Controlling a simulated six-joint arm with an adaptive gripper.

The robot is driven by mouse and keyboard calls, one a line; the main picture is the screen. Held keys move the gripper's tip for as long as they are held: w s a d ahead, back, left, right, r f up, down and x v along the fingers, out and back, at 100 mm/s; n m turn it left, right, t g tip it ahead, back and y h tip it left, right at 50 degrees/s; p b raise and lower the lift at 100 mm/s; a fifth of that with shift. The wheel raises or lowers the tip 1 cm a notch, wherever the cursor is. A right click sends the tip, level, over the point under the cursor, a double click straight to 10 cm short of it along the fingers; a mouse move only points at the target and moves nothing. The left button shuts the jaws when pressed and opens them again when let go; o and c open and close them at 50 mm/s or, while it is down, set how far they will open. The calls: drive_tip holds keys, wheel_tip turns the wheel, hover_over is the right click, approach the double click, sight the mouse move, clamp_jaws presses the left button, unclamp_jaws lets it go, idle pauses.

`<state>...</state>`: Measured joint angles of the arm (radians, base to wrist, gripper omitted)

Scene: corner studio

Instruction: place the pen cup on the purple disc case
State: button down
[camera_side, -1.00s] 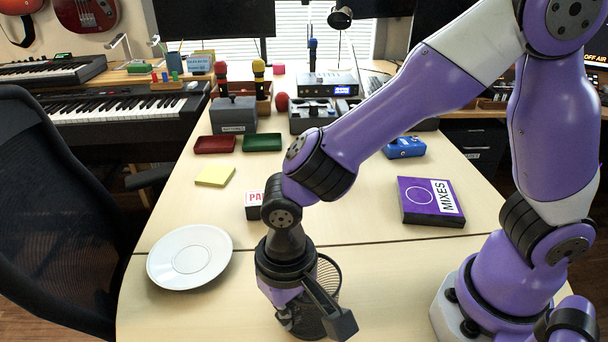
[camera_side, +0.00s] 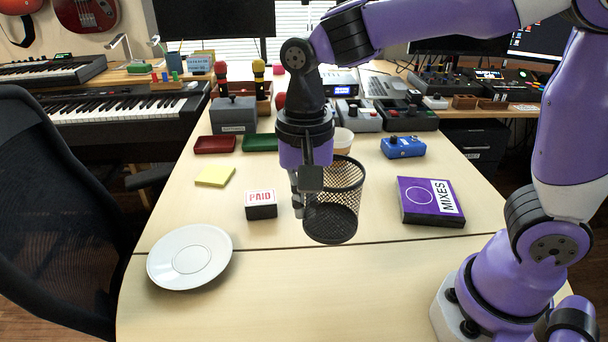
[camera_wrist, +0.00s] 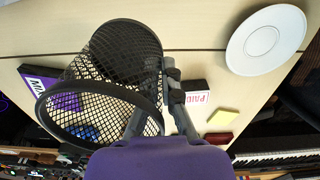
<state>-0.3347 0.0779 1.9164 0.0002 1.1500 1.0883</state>
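The pen cup (camera_side: 334,205) is a black wire-mesh cup. My gripper (camera_side: 312,196) is shut on its wall and holds it above the table, close to upright. In the wrist view the mesh cup (camera_wrist: 124,55) fills the left half, with my gripper (camera_wrist: 155,100) at its side. The purple disc case (camera_side: 418,203), marked MIXES, lies flat on the table to the right of the cup. In the wrist view the case (camera_wrist: 66,101) shows partly behind the mesh.
A white plate (camera_side: 212,258) lies at the front left. A PAID stamp block (camera_side: 261,206) stands left of the cup. A yellow note pad (camera_side: 215,176), a blue pedal (camera_side: 403,147) and a pale cup (camera_side: 342,140) are farther back. The table between cup and case is clear.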

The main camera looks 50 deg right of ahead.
drive_tip(key=w+d+r+m, duration=0.1)
drive_tip(key=d+r+m, duration=0.1)
drive_tip(key=d+m, duration=0.95)
drive_tip(key=m, duration=0.4)
hover_over(419, 187)
drive_tip(key=f, duration=0.6)
drive_tip(key=shift+w+a+f, duration=0.1)
drive_tip(key=shift+a+f, duration=0.05)
drive_tip(key=shift+a, duration=0.05)
drive_tip(key=shift+d+f, duration=0.2)
drive_tip(key=shift+d, duration=0.05)
drive_tip(key=shift+f, duration=1.95)
drive_tip(key=shift+f, duration=0.15)
drive_tip(key=c, duration=1)
unclamp_jaws()
drive_tip(key=shift+c, duration=0.2)
